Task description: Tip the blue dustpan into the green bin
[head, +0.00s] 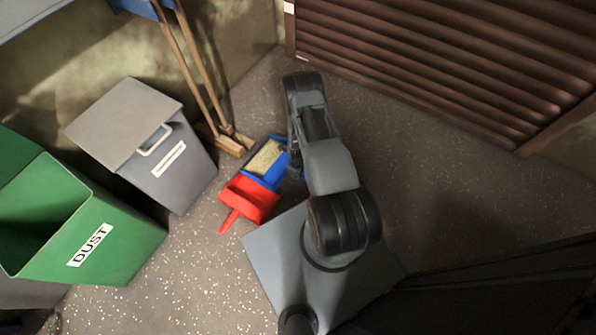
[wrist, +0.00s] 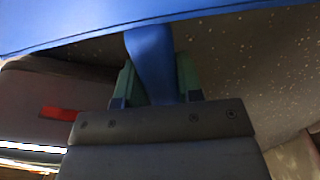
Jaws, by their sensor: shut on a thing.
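The blue dustpan (head: 281,163) holds a pale, grainy heap (head: 265,157) in the head view. My gripper (wrist: 155,85) is shut on its blue handle (wrist: 152,60) in the wrist view, with one green finger on each side. The pan's blue underside (wrist: 90,22) spans the top of the wrist view. In the head view my arm hides the grip. The green bin (head: 115,245), labelled DUST, stands open at the left, apart from the dustpan. I cannot tell how high the pan is above the floor.
A red dustpan (head: 249,201) lies close to the blue one. A grey lidded bin (head: 178,165) stands between the green bin and two brooms (head: 204,80) leaning on the wall. A brown slatted shutter (head: 430,60) is at the upper right. Speckled floor is clear at right.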

